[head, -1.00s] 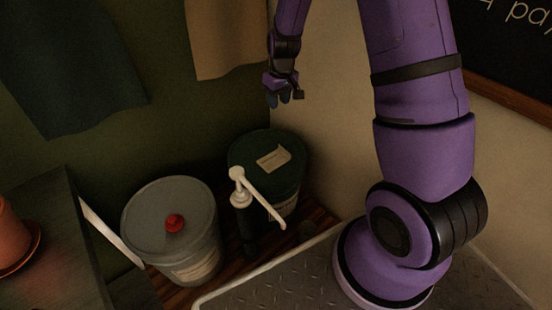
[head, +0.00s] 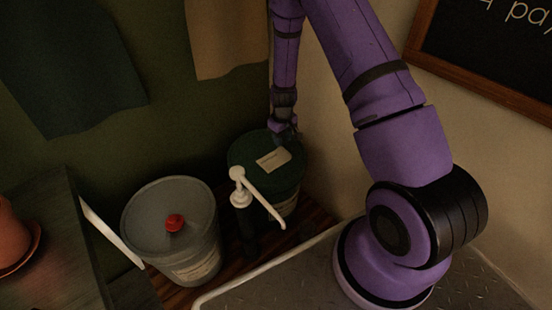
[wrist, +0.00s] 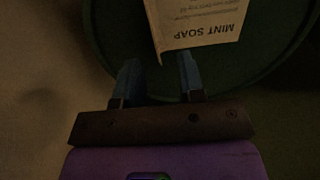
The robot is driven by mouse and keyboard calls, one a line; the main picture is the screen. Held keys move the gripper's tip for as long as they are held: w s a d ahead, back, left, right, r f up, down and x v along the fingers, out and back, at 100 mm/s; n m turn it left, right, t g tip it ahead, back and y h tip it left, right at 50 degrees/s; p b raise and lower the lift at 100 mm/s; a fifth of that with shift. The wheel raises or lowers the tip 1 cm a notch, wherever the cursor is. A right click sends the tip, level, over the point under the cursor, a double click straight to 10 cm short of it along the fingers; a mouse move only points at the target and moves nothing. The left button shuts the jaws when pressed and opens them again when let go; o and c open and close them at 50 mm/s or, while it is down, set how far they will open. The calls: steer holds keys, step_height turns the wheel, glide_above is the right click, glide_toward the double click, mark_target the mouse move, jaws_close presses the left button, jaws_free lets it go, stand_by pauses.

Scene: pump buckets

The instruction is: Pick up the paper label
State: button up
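The paper label (head: 273,160) is a cream sheet lying on the lid of the dark green bucket (head: 240,153). In the wrist view the label (wrist: 200,22) reads "MINT SOAP" upside down, and its near edge lies just beyond my fingertips. My gripper (head: 287,136) is over the back right of the lid. In the wrist view my gripper (wrist: 159,70) has its two blue fingers spread apart with nothing between them. The label's far part is cut off by the top of the wrist view.
A white pump (head: 238,174) with a long spout stands in front of the green bucket. A grey bucket (head: 140,215) with a red cap (head: 174,222) stands to the left. The wall (head: 335,150) is close on the right.

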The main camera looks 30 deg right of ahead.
mark_target(274, 158)
steer(key=shift+s+d+f, duration=0.1)
steer(key=shift+d+f, duration=0.05)
steer(key=shift+f, duration=1.15)
steer(key=shift+s+d+f, duration=0.1)
steer(key=shift+f, duration=1.2)
jaws_close()
